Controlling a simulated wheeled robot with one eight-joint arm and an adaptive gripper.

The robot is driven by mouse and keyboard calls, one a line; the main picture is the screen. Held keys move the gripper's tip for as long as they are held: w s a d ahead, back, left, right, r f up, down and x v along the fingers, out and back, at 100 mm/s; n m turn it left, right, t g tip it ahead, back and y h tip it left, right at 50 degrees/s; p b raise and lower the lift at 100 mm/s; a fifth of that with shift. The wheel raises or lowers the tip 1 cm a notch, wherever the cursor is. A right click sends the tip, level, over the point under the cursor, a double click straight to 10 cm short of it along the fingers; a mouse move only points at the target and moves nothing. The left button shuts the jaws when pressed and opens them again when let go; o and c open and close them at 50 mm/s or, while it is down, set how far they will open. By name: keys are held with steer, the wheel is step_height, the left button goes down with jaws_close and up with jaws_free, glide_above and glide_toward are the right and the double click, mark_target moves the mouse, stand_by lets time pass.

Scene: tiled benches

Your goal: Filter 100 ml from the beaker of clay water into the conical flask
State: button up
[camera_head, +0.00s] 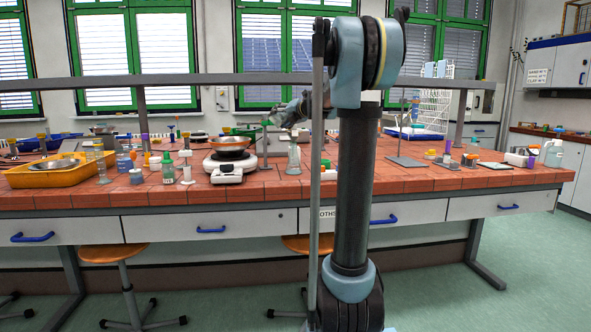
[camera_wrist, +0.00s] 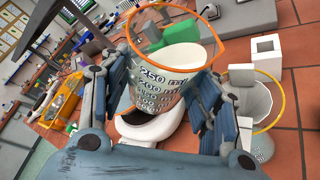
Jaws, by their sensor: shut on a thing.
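In the wrist view my gripper (camera_wrist: 165,105) is shut on a glass beaker (camera_wrist: 165,85). The beaker has an orange rim and printed marks, 250 ml uppermost. Pale off-white shows through its mouth; I cannot tell whether this is clay water. In the head view my gripper (camera_head: 290,113) is above the bench, partly hidden by my arm. A clear glass vessel (camera_head: 293,160) stands below it.
A grey stand plate (camera_head: 408,162) lies to the right. Free tiles show at the bench front.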

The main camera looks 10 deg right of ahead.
steer(key=shift+r+m+y, duration=0.3)
steer(key=shift+r+m, duration=0.05)
steer(key=shift+m, duration=0.35)
stand_by(7.3)
